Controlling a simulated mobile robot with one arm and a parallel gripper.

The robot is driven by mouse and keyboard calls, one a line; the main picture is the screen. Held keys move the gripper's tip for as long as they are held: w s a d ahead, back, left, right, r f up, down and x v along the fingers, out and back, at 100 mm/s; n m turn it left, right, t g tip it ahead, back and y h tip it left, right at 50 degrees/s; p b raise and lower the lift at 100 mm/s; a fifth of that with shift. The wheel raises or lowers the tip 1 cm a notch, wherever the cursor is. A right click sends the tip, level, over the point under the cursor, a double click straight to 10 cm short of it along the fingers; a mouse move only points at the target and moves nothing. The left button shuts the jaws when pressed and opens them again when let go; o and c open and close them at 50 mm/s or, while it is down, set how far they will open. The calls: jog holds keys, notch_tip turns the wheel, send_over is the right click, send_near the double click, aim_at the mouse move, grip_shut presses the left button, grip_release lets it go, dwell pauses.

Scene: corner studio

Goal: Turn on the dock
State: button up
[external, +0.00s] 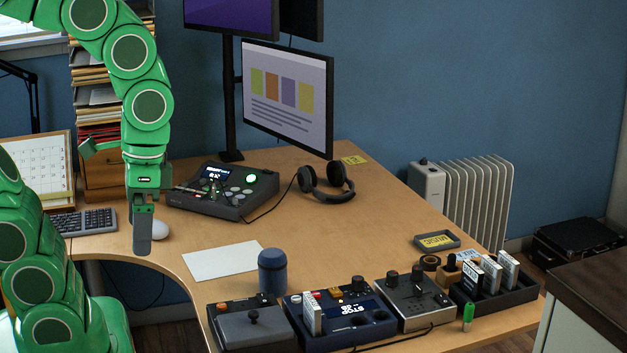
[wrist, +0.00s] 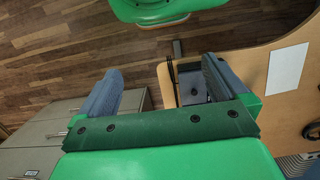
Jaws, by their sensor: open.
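No label I can read says dock. A dark blue unit (external: 365,330) at the front edge of the desk has a lit display, knobs, round wells and a white upright piece (external: 311,314) at its left. A black console (external: 222,197) with a lit screen and green-lit button is further back. My gripper (external: 142,245) points down near the desk's curved edge, left of these units, open and empty; its two fingers are apart in the wrist view (wrist: 160,85).
Headphones (external: 327,184) and white paper (external: 222,261) lie on the desk. The middle of the desk is clear.

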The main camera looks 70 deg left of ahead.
jog(key=shift+c, duration=0.2)
jog(key=shift+w+a, duration=0.1)
jog(key=shift+w, duration=0.1)
jog(key=c, duration=0.5)
jog(key=shift+w+a+f, duration=0.1)
jog(key=shift+w+f, duration=0.05)
jog(key=shift+w, duration=0.2)
jog(key=shift+c, duration=1.1)
jog(key=shift+t, duration=0.3)
jog(key=w+a, duration=0.1)
jog(key=w, duration=0.1)
jog(key=w+a+f, duration=0.1)
jog(key=w, duration=0.2)
jog(key=w+a+f, duration=0.1)
jog(key=w+a, duration=0.1)
jog(key=w, duration=0.1)
jog(key=shift+w+f, duration=0.2)
jog(key=shift+w, duration=0.05)
grip_shut()
jog(key=w+a+f+t+y, duration=0.1)
jog(key=w+a+f, duration=0.8)
jog(key=w+a, duration=0.3)
jog(key=shift+w, duration=0.9)
jog(key=shift+a+f, duration=0.1)
